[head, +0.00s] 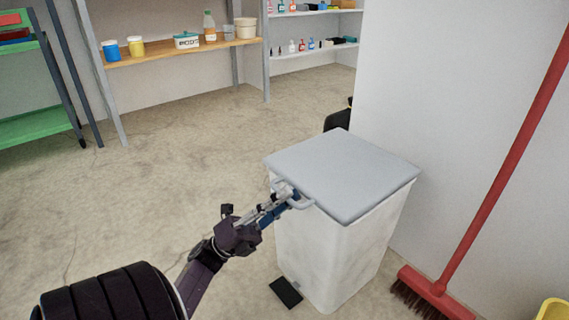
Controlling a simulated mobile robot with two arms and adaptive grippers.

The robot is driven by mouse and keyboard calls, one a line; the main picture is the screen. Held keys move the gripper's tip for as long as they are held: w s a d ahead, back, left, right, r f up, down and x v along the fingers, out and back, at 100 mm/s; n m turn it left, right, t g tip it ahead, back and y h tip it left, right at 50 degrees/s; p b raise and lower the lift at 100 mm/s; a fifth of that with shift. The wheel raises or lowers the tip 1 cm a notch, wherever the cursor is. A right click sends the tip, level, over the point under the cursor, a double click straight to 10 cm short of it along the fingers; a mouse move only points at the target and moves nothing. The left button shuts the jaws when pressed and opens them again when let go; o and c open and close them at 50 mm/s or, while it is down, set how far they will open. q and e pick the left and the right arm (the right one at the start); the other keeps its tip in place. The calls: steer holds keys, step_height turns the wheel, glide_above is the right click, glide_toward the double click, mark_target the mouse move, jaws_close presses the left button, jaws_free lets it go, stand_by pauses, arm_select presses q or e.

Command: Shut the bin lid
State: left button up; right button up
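The white bin (335,255) stands on the floor beside the white wall. Its flat grey lid (345,172) lies level over the top and looks closed. A pale handle (302,204) sticks out from the lid's front left edge. My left gripper (289,196) is at this handle, its fingers overlapping it in the picture. I cannot tell whether the fingers are closed around the handle or only touching it. A black pedal (286,292) is at the bin's foot. My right gripper is not in view.
A red broom (440,285) leans on the white wall (450,90) right of the bin. A yellow object (553,310) is at the lower right corner. Shelves (185,48) with containers stand at the back. The floor (150,190) left of the bin is clear.

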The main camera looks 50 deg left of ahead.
arm_select(q)
steer(key=v, duration=1.2)
stand_by(0.4)
